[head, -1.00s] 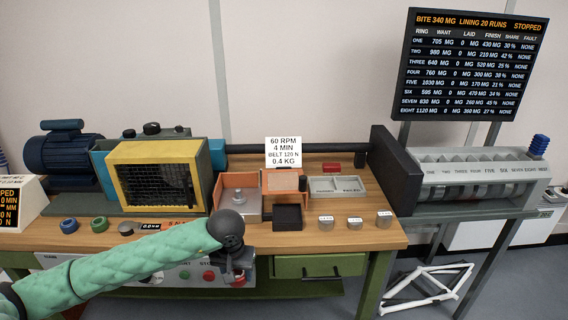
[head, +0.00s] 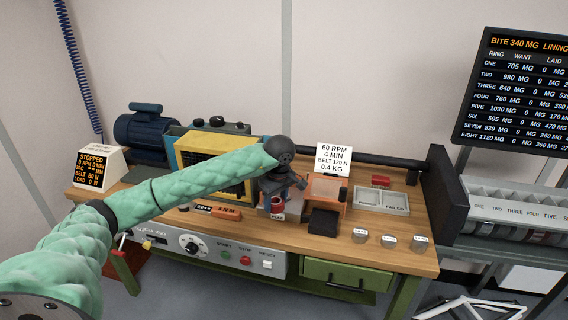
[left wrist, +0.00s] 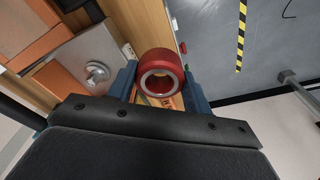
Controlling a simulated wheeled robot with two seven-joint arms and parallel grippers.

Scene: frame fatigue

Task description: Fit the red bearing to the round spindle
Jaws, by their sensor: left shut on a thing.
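The red bearing (left wrist: 162,72) is a ring with a pale metal inner race. My left gripper (left wrist: 163,92) is shut on it, with one blue finger on each side. In the head view the gripper (head: 278,187) holds the red bearing (head: 277,203) over the front of the bench, near the small orange housing. A round silver spindle (left wrist: 97,72) on a grey plate shows to the left of the bearing in the left wrist view. The bearing is apart from it there. In the head view my gripper and arm hide the spindle. My right gripper is out of view.
A yellow-framed mesh guard (head: 186,152) and blue motor (head: 139,132) stand at the back left, partly behind my arm. A black tray (head: 323,222), an orange box (head: 327,188), a grey divided tray (head: 383,201) and small metal weights (head: 389,240) lie to the right.

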